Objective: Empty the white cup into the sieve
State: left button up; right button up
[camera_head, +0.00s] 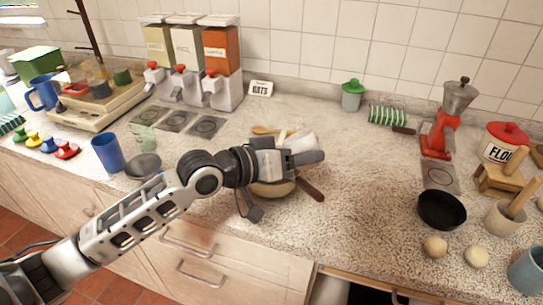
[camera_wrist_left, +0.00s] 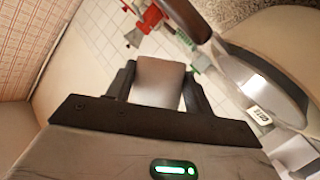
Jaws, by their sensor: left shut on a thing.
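My left gripper (camera_head: 303,150) is shut on the white cup (camera_head: 300,139) above the bowl. In the left wrist view the cup (camera_wrist_left: 158,82) sits between the two dark fingers (camera_wrist_left: 162,92). The cup looks tipped over, with the wrist rolled; its inside and contents are hidden. The sieve shows in the head view mostly by its dark brown handle (camera_head: 311,190), which sticks out to the front right. In the left wrist view its metal rim (camera_wrist_left: 242,72) is at the upper right, against a beige bowl (camera_wrist_left: 298,50). My right gripper is not in view.
A blue cup (camera_head: 107,153) and a dark metal bowl (camera_head: 143,166) stand to the left. Dispensers (camera_head: 222,65) stand at the back. A black pan (camera_head: 441,210) and two pale balls (camera_head: 435,246) lie at the right. The counter between the sieve and pan is clear.

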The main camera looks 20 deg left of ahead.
pick_arm(q)
jog(key=shift+w+a+b, duration=0.1)
jog(key=shift+a+b, duration=0.15)
jog(key=shift+b, duration=0.3)
jog(key=shift+r+n, duration=0.1)
jog(key=shift+n, duration=0.2)
